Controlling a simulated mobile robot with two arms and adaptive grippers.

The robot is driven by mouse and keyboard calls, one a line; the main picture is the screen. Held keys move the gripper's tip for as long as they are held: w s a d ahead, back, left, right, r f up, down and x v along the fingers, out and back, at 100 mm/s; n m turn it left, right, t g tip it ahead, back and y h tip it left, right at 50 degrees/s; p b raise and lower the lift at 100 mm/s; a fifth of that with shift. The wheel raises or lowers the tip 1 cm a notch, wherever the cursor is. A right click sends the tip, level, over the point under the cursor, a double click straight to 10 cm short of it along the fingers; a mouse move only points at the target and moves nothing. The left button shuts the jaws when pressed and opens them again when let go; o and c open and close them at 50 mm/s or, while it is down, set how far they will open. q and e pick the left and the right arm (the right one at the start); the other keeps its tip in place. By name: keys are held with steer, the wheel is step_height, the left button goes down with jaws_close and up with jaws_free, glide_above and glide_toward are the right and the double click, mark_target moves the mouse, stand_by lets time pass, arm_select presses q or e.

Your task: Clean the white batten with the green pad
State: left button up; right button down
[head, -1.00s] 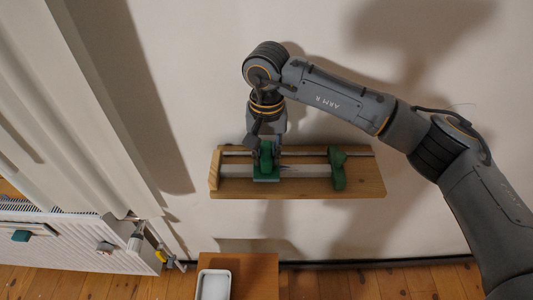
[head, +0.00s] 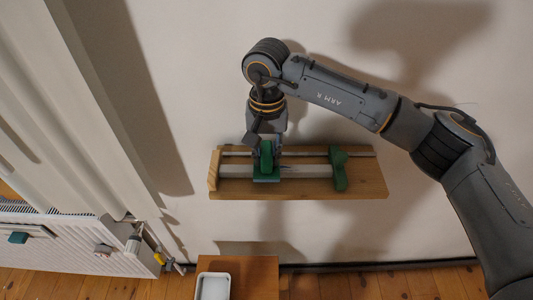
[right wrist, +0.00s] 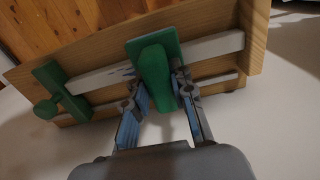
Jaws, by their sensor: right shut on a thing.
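The white batten (head: 305,171) lies lengthwise on a wooden board (head: 365,188) against the pale wall. It also shows in the right wrist view (right wrist: 215,46), with dark bluish marks beside the pad. The green pad (head: 266,177) lies across the batten near its left part in the head view. My right gripper (head: 266,151) is shut on the pad's raised green grip, which shows between the fingers in the right wrist view (right wrist: 156,80). The pad hides the batten under it. My left gripper is not in view.
A green clamp (head: 338,168) sits across the batten to the right of the pad. A thin rail (head: 308,154) runs behind the batten. Below are a wooden stand with a white tray (head: 213,286) and, at left, a white radiator (head: 75,245).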

steer(key=d+b, duration=0.2)
steer(key=d, duration=0.5)
steer(key=shift+d, duration=0.45)
steer(key=shift+f+b, duration=0.15)
steer(key=shift+b, duration=0.55)
steer(key=shift+a, duration=0.15)
steer(key=a+b, duration=0.1)
steer(key=a, duration=0.6)
steer(key=shift+s+a, duration=0.15)
steer(key=shift+a, duration=0.15)
steer(key=shift+f, duration=0.1)
step_height(320, 180, up, 5)
steer(key=p, duration=0.2)
steer(key=shift+p, duration=0.3)
